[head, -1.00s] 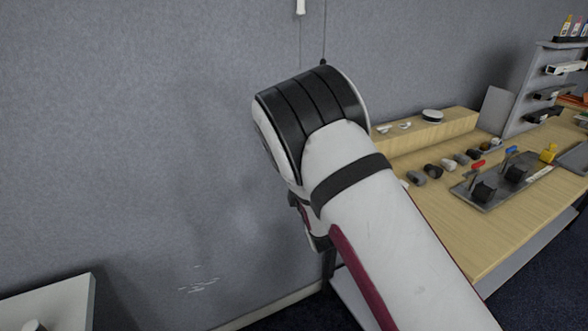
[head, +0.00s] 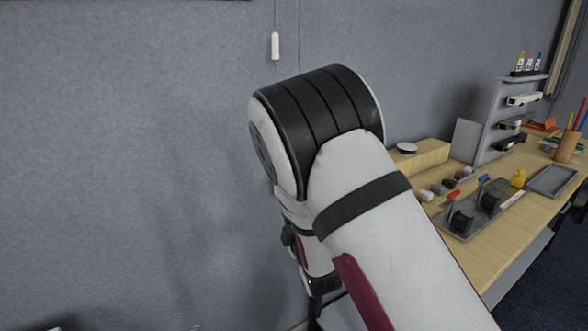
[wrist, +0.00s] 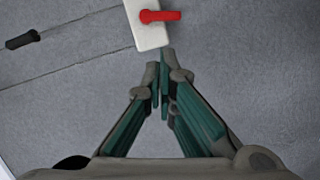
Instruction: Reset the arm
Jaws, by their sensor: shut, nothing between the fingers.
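My arm (head: 365,190) reaches up across the middle of the head view and bends over at a black-banded joint. My gripper (wrist: 163,72) shows in the wrist view with its green-grey fingers together and nothing between them. In the head view I cannot make out the fingers; the arm's lower part shows only partly behind the near link. A white box (wrist: 142,32) with a red lever (wrist: 160,16) shows just beyond the fingertips in the wrist view; I cannot tell the gap.
A wooden table (head: 500,240) stands at right with a grey tray (head: 455,222), small parts, a shelf rack (head: 497,130) and a pencil cup (head: 567,146). A white cylinder (head: 275,45) hangs by the grey wall (head: 130,130). Left of the arm looks clear.

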